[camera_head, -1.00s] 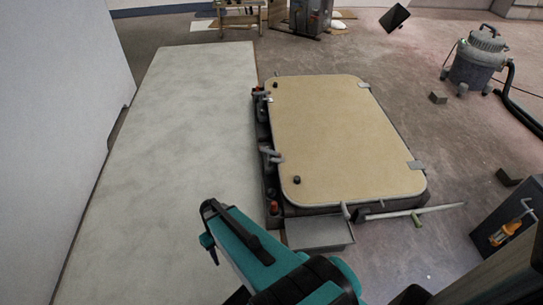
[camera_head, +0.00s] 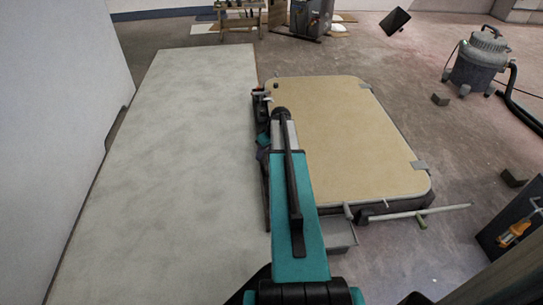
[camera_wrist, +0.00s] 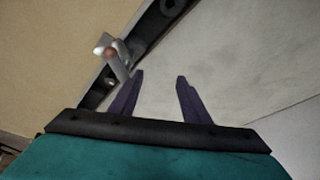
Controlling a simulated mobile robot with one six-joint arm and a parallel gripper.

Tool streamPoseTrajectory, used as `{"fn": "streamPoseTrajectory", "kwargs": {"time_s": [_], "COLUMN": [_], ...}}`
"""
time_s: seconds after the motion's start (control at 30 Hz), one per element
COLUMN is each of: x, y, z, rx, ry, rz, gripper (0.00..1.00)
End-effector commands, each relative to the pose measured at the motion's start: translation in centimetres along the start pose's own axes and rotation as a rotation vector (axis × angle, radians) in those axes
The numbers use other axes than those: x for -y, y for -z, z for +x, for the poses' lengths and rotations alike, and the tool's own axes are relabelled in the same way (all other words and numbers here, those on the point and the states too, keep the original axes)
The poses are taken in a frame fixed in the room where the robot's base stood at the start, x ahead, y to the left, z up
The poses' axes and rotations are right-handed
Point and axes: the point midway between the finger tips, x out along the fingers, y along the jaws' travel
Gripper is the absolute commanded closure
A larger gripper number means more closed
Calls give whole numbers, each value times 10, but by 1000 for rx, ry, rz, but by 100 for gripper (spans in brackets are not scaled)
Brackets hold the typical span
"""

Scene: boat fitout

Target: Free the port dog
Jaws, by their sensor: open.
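The hatch lid (camera_head: 340,130) is a tan panel with rounded corners, lying flat in a dark frame. It shows at the left of the wrist view (camera_wrist: 50,50). One metal dog with a pale handle (camera_wrist: 115,58) sits on the dark frame edge in the wrist view. A dog fitting at the far end of the lid's left edge (camera_head: 260,97) shows in the head view; my arm covers the nearer part of that edge. My gripper (camera_wrist: 158,78) is open and empty, its left finger close to the dog handle in the picture. I cannot tell whether they touch.
A long pale panel (camera_head: 165,150) lies left of the hatch, beside a white wall (camera_head: 50,100). A rod (camera_head: 415,212) and a small grey box (camera_head: 342,234) are at the hatch's near edge. A vacuum (camera_head: 480,60) stands at the right on open floor.

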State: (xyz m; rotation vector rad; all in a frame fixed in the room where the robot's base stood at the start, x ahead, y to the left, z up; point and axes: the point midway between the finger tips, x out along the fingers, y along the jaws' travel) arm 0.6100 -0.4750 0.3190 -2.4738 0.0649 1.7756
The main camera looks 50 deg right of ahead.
Motion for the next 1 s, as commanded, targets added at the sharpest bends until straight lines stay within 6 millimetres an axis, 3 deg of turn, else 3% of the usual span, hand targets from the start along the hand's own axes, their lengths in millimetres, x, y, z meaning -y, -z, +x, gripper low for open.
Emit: {"fn": "streamPoseTrajectory", "kwargs": {"time_s": [0.03, 0.1, 0.27, 0.73, 1.0], "x": [-22, -42, -68, -71, -73], "y": [4, 7, 9, 9, 10], "z": [-10, -23, -42, -44, -25], "rx": [-20, -41, -67, -70, -69], "ry": [-15, -30, -50, -54, -53], "rz": [2, -2, -8, -8, -8], "gripper": [57, 57, 57, 57, 57]}}
